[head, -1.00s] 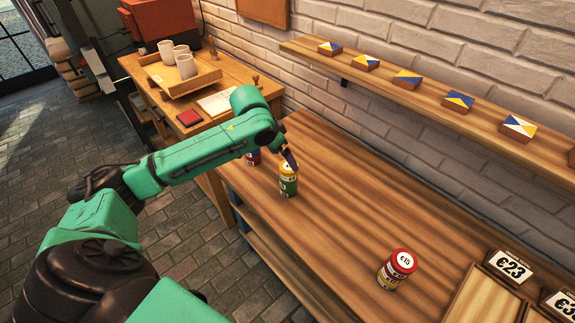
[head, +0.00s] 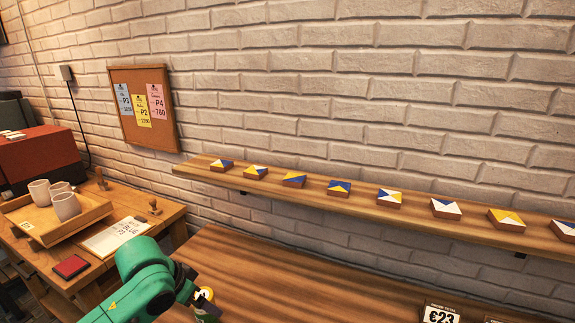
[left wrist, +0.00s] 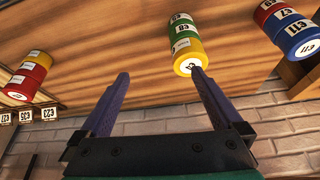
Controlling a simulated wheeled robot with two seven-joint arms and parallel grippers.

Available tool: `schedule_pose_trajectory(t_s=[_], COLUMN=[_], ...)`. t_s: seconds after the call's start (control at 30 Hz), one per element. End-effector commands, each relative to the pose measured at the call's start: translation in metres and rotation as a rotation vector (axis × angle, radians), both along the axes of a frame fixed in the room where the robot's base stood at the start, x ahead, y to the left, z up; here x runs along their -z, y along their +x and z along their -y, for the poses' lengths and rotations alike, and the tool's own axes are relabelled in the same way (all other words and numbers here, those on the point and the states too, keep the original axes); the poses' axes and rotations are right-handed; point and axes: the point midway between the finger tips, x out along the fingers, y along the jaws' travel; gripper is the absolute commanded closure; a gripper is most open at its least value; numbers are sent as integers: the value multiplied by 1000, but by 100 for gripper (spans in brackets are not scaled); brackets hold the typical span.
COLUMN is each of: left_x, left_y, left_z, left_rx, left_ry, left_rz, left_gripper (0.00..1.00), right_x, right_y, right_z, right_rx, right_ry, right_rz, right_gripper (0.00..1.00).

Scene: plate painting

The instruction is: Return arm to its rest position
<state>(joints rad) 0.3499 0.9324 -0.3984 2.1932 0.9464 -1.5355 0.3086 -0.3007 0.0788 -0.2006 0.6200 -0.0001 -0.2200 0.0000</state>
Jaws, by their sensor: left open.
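My left gripper (left wrist: 160,75) is open and empty in the left wrist view. A stack of yellow and green cans (left wrist: 184,45) stands just ahead of its right fingertip, not between the fingers; I cannot tell whether they touch. In the head view my green left arm (head: 150,280) comes in at the bottom, with the gripper (head: 190,294) beside the same cans (head: 206,308), mostly cut off below. My right gripper is not in view.
A wall shelf (head: 330,204) holds several small patterned blocks above the wooden counter (head: 300,285). A side table at left carries a tray (head: 88,220) with white cups, a red pad (head: 71,266) and a sheet. A corkboard (head: 166,136) hangs on the brick wall.

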Motion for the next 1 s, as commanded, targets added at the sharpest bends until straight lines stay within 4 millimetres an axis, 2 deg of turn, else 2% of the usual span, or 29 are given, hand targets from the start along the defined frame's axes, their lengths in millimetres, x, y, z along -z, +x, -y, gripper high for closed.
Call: schedule_pose_trajectory(t_s=[0.03, 0.1, 0.2, 0.37, 0.6, 0.87, 1.0], left_x=[24, 46, 68, 93, 121, 217, 279], left_y=[-14, -32, -57, -97, -171, -159, -167], left_z=[22, 39, 47, 37, -1, 1, 1], left_rx=[29, 38, 4, -97, -284, -271, -265], left_ry=[-28, -46, -57, -41, 50, 68, 74], left_rz=[-6, 9, 18, -1, -95, -136, -164], left_gripper=[0, 0, 0, 0, 0, 0, 0], right_x=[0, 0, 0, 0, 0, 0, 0], right_y=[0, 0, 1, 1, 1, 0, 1], right_z=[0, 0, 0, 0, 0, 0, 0], right_rx=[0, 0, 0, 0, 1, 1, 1], right_ry=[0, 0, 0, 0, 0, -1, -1], right_rz=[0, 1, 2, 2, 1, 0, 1], right_gripper=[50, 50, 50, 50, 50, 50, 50])
